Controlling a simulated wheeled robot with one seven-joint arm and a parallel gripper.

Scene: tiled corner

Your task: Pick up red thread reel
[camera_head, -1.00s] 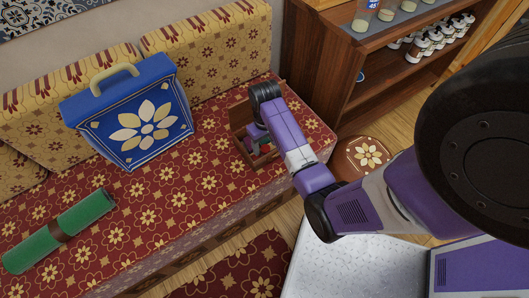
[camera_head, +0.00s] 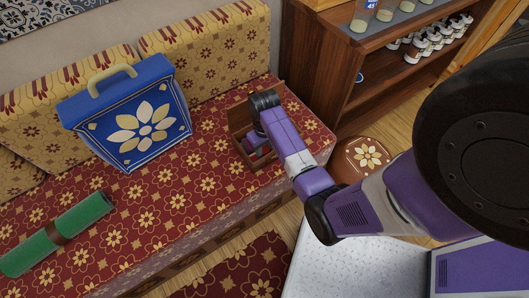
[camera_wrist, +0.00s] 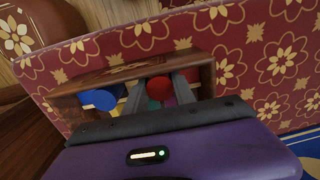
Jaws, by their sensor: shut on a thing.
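The red thread reel (camera_wrist: 159,88) shows its round end in the wrist view, between the two fingers of my gripper (camera_wrist: 158,92). My gripper is shut on it, inside a small wooden box (camera_wrist: 120,73). In the head view the box (camera_head: 238,116) stands on the red patterned seat, and my gripper (camera_head: 257,141) reaches down into it. A blue reel (camera_wrist: 99,99) lies to the left in the box. Bits of green and other colours show by the fingers. My gripper's body hides the near part of the box.
A blue bag (camera_head: 130,125) with a flower stands on the seat (camera_head: 165,195) left of the box. A green roll (camera_head: 60,235) lies at the lower left. A wooden shelf (camera_head: 318,70) with bottles is close on the right. A round brown stool (camera_head: 362,158) stands near my arm.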

